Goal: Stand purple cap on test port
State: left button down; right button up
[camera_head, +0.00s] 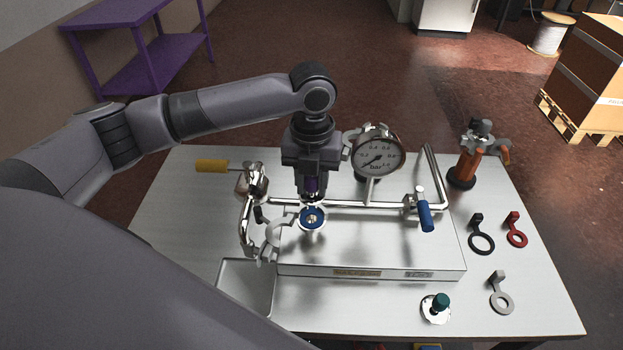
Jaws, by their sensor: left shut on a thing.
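My left gripper (312,193) points straight down over the steel test rig. It is shut on the purple cap (312,184), which shows only as a dark purple patch between the fingers. Just below in the picture is the test port (313,219), a round metal fitting with a blue ring and a brass-coloured centre. The cap appears above and slightly behind the port; I cannot tell whether the two touch. My right gripper is not in view.
A pressure gauge (378,152) stands close right of the gripper. Yellow (212,166) and blue (425,215) valve handles flank the pipework. An empty tray (247,288) is front left. A green-knobbed fitting (437,307) and several ring tags lie right. An orange-and-black device (466,165) stands at back right.

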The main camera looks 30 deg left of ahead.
aim_at(312, 198)
pick_arm(q)
jog(key=shift+f+b, duration=0.35)
jog(key=shift+f, duration=1.9)
jog(key=shift+p, duration=0.5)
jog(key=shift+f, duration=0.65)
jog(key=shift+f, duration=0.2)
jog(key=shift+f, duration=0.2)
